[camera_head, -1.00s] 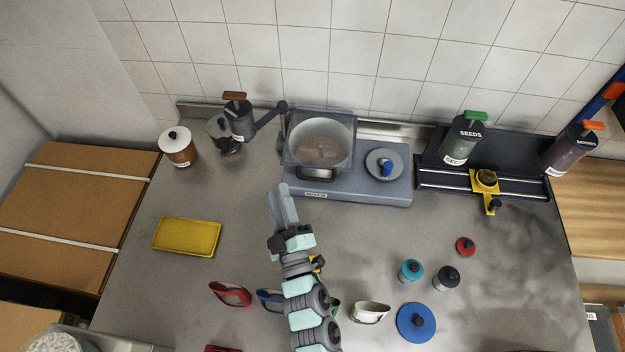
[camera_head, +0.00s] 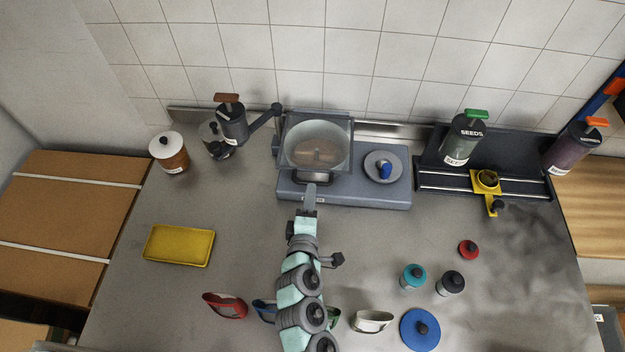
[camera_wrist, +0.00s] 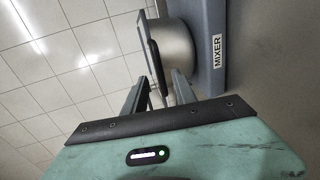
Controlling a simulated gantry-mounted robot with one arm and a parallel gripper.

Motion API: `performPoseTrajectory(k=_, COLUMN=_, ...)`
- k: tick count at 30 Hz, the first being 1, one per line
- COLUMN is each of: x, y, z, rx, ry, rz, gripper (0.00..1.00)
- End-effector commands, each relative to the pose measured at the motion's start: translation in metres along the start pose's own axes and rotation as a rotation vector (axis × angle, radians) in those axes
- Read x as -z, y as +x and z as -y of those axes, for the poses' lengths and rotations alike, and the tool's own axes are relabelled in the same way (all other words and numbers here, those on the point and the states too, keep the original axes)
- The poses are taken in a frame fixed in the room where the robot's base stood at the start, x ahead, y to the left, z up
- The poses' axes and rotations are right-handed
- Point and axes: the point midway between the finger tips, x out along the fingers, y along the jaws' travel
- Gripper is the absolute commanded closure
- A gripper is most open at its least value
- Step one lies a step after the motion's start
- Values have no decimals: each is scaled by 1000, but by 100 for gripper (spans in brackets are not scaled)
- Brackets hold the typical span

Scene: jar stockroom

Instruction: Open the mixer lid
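The grey mixer (camera_head: 345,192) stands at the back of the counter against the wall. Its clear square lid (camera_head: 290,135) lies shut over the round bowl. The lid's dark handle (camera_head: 297,178) sticks out at the front edge. My gripper (camera_head: 310,188) is at the front of the mixer, by the handle. In the wrist view my gripper's fingers (camera_wrist: 159,76) are apart, with the dark handle (camera_wrist: 153,58) between their tips. I cannot tell whether either finger touches it. The mixer body (camera_wrist: 207,30) with its MIXER label is to the right there.
A blue knob (camera_head: 386,170) sits on the mixer's right side. A dark grinder with a crank arm (camera_head: 262,119) stands close to its left. Several scoops and small lidded jars lie in front. A yellow tray (camera_head: 180,246) is at the left. The counter right of my arm is partly clear.

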Motion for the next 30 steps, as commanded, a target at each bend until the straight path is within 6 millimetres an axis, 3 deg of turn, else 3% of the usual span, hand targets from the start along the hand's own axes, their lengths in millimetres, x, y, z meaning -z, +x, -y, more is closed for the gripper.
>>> performPoseTrajectory(k=6, x=1, y=34, z=-4, rx=-2, ry=2, rz=-1, gripper=67)
performPoseTrajectory(k=12, x=0, y=52, z=-1, rx=1, ry=2, rz=1, gripper=67)
performPoseTrajectory(k=24, x=1, y=58, z=0, rx=-1, ry=1, rz=-2, gripper=67)
performPoseTrajectory(k=30, x=1, y=58, z=0, rx=-1, ry=1, rz=-2, gripper=82)
